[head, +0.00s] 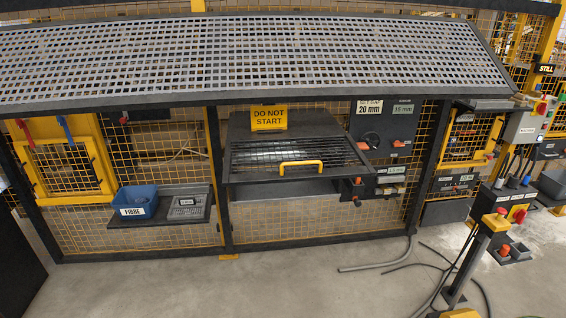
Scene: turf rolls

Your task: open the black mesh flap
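The black mesh flap (262,155) is in the middle of the head view, between two dark posts. It is a black frame with fine dark bars, and it slopes down toward me. A yellow handle (300,167) sits on its front part. A dark roller or drum-like surface shows faintly through the bars. The flap appears to lie down over the opening, and I see no clear gap along its edges. My gripper is not in this view, and nothing touches the handle.
A large perforated grey panel (240,55) overhangs the flap. A yellow "DO NOT START" sign (268,117) hangs behind it. A blue "FIBRE" bin (135,202) stands on a left shelf. A control pedestal (492,228) and floor cables (425,265) are at right. The floor in front is clear.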

